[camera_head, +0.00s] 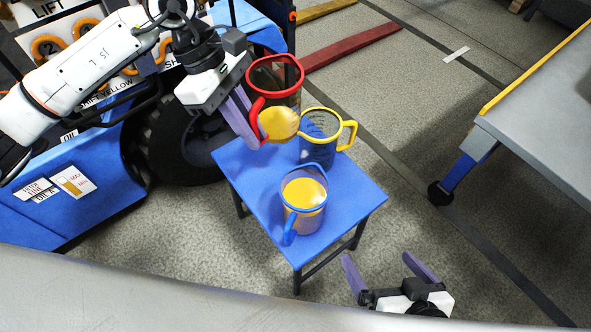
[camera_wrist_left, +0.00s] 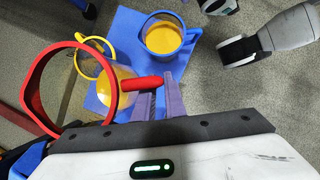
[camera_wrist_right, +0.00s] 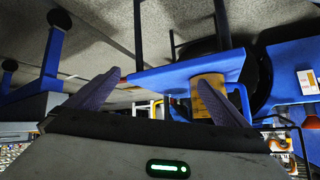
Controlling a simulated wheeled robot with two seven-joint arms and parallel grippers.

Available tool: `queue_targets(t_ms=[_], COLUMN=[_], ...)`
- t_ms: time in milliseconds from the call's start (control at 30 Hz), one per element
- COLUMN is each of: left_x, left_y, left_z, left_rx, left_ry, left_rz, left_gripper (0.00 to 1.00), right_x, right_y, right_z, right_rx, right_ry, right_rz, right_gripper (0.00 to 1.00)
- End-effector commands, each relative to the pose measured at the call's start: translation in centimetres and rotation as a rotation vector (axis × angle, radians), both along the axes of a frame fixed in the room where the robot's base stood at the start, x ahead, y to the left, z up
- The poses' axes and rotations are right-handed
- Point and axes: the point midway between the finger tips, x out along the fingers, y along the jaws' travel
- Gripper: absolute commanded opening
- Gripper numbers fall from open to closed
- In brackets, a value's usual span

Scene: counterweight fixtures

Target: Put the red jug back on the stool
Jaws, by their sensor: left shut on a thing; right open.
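The red jug (camera_head: 284,98), clear-walled with a red rim and handle, is in the air over the back of the blue stool (camera_head: 252,185). Yellow liquid shows low in it. My left gripper (camera_head: 246,122) is shut on its handle, which shows between the fingers in the left wrist view (camera_wrist_left: 142,84). The jug's base is hard to tell from the stool top. A yellow-rimmed jug (camera_head: 319,152) stands on the stool close to its right, and a blue-rimmed jug (camera_head: 304,222) with yellow liquid stands nearer me. My right gripper (camera_head: 384,262) is open and empty, in front of the stool.
A blue machine (camera_head: 75,215) with a dark wheel (camera_head: 175,145) stands left of the stool. A grey table (camera_head: 550,90) with a yellow edge is at the right. A red strip (camera_head: 350,47) lies on the floor behind. The stool's left part is bare.

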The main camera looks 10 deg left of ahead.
Motion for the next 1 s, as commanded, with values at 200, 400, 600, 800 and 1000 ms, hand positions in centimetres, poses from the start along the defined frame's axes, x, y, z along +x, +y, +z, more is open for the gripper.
queue_targets(t_ms=[200, 400, 600, 800, 1000], left_x=[0.7, 0.9, 0.8, 0.9, 0.8], left_y=[0.1, 0.2, 0.2, 0.1, 0.2], left_z=[-4.3, -6.6, -9.3, -11.7, -14.4], left_rx=[-0.011, -0.011, -0.009, -0.011, -0.01], left_ry=[0.005, 0.003, 0.006, 0.003, 0.005], left_rz=[0.23, 0.266, 0.268, 0.266, 0.266], left_gripper=[0.0, 0.0, 0.0, 0.0, 0.0], right_x=[0.4, 0.8, 1.0, 1.1, 0.6], right_y=[0.4, 0.9, 1.3, 1.7, 2.0], right_z=[-1.3, -1.5, -1.9, -2.3, -3.3], right_rx=[0.006, 0.013, 0.013, 0.012, 0.013], right_ry=[0.014, 0.024, 0.039, 0.057, 0.086], right_rz=[0.01, 0.022, 0.038, 0.054, 0.067], right_gripper=[1.0, 1.0, 1.0, 1.0, 1.0])
